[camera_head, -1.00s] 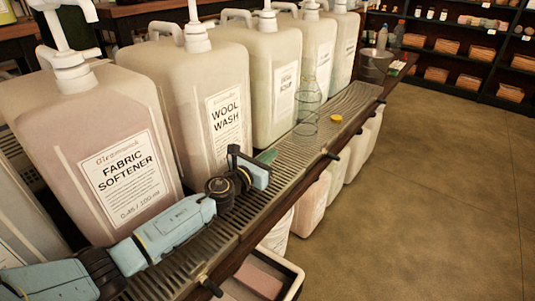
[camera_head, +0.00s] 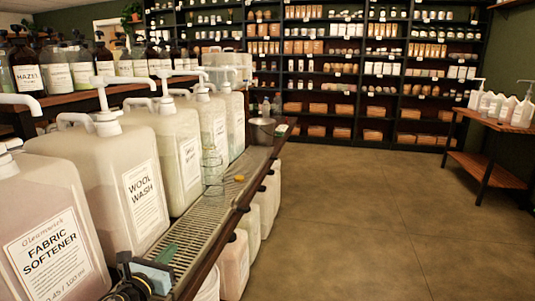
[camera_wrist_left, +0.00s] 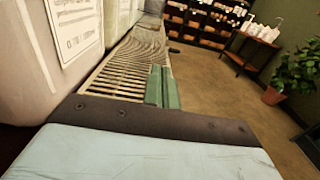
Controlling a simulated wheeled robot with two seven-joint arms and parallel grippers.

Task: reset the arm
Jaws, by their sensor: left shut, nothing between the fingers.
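My left gripper (camera_head: 168,252) is at the lower left of the head view, over the slatted drip rack (camera_head: 205,235) in front of the Wool Wash container (camera_head: 133,185). Its green fingers are shut together and empty. They also show in the left wrist view (camera_wrist_left: 163,87), pointing along the rack (camera_wrist_left: 118,75). Most of my left arm is below the head view's edge. My right gripper is in neither view.
A Fabric Softener container (camera_head: 50,240) and other pump containers line the rack's left side. The floor (camera_head: 380,220) to the right is open.

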